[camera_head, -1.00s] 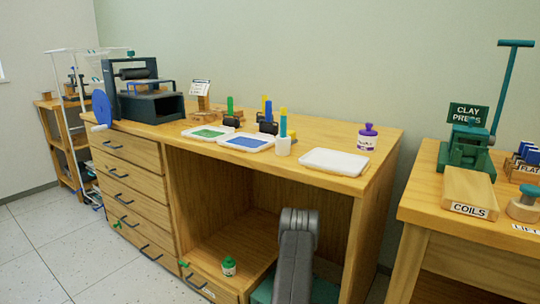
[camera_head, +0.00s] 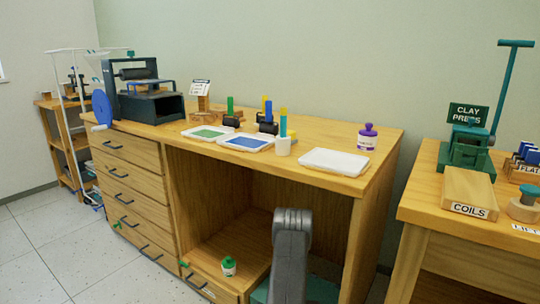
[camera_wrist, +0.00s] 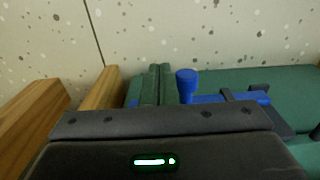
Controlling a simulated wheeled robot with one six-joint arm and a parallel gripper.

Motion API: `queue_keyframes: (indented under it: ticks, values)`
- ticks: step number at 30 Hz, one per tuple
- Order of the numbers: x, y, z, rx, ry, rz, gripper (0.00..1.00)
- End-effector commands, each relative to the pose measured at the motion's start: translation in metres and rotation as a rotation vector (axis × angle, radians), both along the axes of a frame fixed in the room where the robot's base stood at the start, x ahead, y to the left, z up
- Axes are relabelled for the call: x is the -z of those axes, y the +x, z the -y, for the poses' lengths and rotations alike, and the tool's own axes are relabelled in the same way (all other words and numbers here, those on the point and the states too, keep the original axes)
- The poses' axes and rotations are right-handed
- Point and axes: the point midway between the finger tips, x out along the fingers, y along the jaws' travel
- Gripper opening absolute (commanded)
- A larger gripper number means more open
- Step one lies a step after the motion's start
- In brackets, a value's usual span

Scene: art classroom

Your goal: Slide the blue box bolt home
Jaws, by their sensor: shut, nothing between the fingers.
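The blue bolt (camera_wrist: 234,98) lies along the top of a green box (camera_wrist: 290,80) in the wrist view. Its upright blue knob (camera_wrist: 187,76) stands near the middle of the picture, and dark brackets hold the bar to the right of it. My gripper (camera_wrist: 159,68) is shut and empty, with its fingers just left of the knob. I cannot tell whether they touch it. My dark gripper body hides the near part of the box. In the head view only a bit of green box (camera_head: 260,292) shows low beside my arm; the bolt is hidden there.
A wooden cabinet (camera_head: 350,184) with drawers and an open bay stands close by; a green-capped jar (camera_head: 228,266) sits in the bay. A second table (camera_head: 470,240) is at right. Wooden edges (camera_wrist: 98,92) lie left of my fingers in the wrist view.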

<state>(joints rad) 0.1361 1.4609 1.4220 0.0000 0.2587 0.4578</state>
Motion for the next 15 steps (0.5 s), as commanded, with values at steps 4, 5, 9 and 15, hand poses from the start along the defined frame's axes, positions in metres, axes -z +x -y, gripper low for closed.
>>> queue_keyframes:
  ticks: [4, 5, 9, 15]
  values:
    - [0.0001, 0.0022, -0.0033, 0.000, 0.000, 0.000, 0.00]
    - [0.0001, 0.0026, -0.0039, 0.000, 0.000, 0.000, 0.00]
    - [0.0001, 0.0047, -0.0070, 0.000, 0.000, 0.000, 0.00]
    - [0.0002, 0.0073, -0.0112, -0.001, 0.000, 0.000, 0.00]
